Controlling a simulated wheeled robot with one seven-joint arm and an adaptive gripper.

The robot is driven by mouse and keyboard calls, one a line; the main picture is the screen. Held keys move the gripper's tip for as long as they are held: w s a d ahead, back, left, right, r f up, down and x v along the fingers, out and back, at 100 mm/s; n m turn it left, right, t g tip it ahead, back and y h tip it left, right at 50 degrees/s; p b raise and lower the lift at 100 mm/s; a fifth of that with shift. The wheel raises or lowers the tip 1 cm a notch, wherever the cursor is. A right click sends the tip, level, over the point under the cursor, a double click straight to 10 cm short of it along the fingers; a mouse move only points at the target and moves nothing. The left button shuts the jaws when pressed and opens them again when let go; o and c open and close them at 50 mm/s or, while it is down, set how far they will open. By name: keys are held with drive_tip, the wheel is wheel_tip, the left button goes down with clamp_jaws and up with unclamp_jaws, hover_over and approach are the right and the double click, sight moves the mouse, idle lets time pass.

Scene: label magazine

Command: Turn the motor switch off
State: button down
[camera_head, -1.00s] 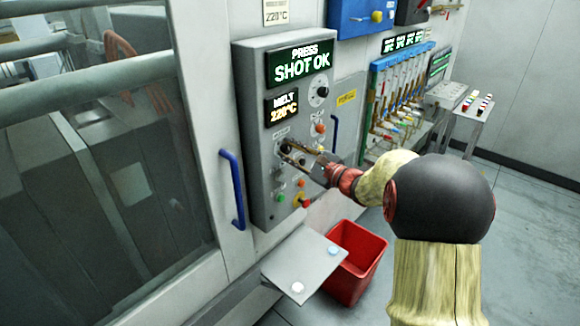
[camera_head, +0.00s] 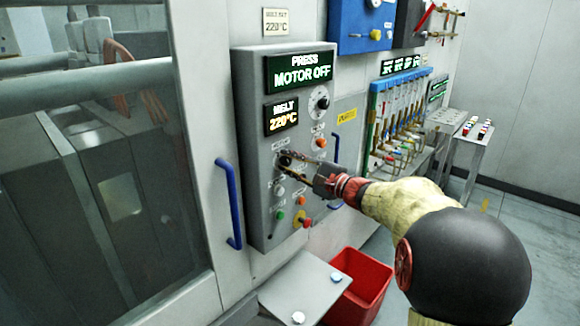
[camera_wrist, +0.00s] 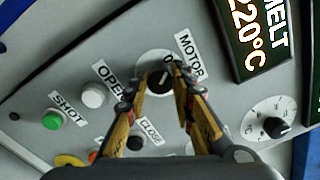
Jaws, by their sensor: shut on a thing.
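The motor switch (camera_wrist: 159,81) is a black rotary knob on a pale round plate, beside a MOTOR label (camera_wrist: 190,56) in the wrist view. My gripper (camera_wrist: 158,90) is shut on this knob, with one finger on each side of it. In the head view my gripper (camera_head: 284,163) reaches the grey control panel (camera_head: 258,212) from the right, and its fingers partly hide the knob. The press display (camera_head: 301,71) at the top of the panel reads MOTOR OFF.
Close around the knob are a white OPEN button (camera_wrist: 94,95), a black CLOSE button (camera_wrist: 136,142) and a green SHOT button (camera_wrist: 53,121). A blue door handle (camera_head: 230,203) is left of the panel. A red bin (camera_head: 362,290) stands below.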

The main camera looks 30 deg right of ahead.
drive_tip(key=c, duration=1.5)
unclamp_jaws()
drive_tip(key=shift+s, duration=0.1)
drive_tip(key=v, duration=1.1)
drive_tip(key=shift+s+d, duration=0.2)
drive_tip(key=shift+s, duration=0.15)
drive_tip(key=shift+f, duration=0.15)
